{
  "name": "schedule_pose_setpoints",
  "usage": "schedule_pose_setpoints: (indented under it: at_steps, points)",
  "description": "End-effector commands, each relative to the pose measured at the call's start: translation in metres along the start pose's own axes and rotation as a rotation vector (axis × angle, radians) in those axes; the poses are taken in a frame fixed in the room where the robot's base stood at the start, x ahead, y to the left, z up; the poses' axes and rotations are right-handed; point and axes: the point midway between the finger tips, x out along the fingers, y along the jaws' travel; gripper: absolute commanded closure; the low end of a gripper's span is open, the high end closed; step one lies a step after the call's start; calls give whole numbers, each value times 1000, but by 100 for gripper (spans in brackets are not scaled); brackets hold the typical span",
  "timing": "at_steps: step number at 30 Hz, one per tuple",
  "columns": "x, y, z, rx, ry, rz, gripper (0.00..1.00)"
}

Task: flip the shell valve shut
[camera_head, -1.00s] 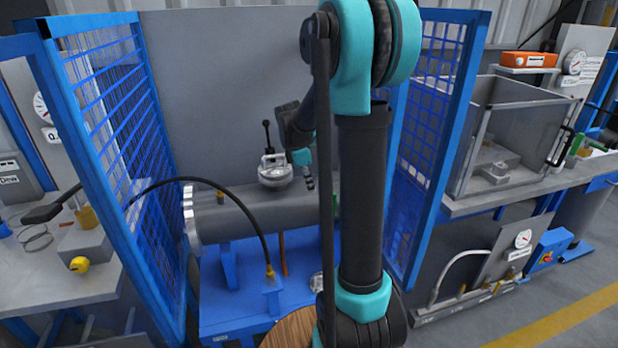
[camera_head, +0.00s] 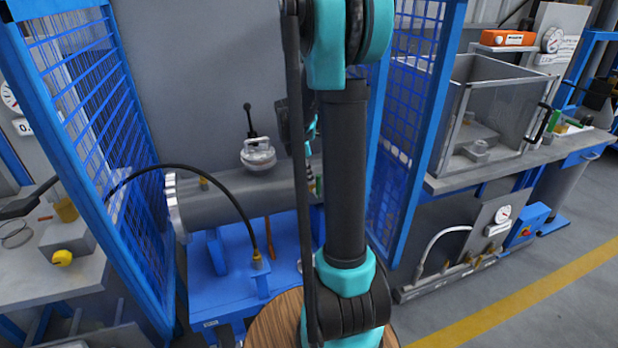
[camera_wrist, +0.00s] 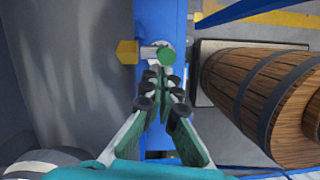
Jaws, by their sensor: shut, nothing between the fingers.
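The shell (camera_head: 235,200) is a grey horizontal cylinder with a bolted flange at its left end, on a blue stand. It fills the left of the wrist view (camera_wrist: 85,70). A fitting with a yellow hex end (camera_wrist: 127,52) and a round green knob (camera_wrist: 166,55) sits beside it, apparently the valve. In the head view, a small green part (camera_head: 319,186) shows at the shell's right, partly behind my arm. My gripper (camera_wrist: 163,78) is shut and empty, its tips just below the green knob in the wrist view; contact cannot be told. The head view mostly hides it behind my arm.
A round cover with a black lever (camera_head: 258,152) stands on top of the shell. A black hose (camera_head: 215,172) arches before it. Blue mesh guards (camera_head: 85,115) flank both sides. A wooden barrel (camera_wrist: 250,85) stands right of the stand in the wrist view.

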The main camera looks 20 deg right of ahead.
Motion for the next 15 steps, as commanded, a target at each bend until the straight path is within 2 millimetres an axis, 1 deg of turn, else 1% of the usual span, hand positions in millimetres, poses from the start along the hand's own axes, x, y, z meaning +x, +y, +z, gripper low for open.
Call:
schedule_pose_setpoints:
  at_steps: [15]
  points:
    - [0,1,8,-2,83,-16,100]
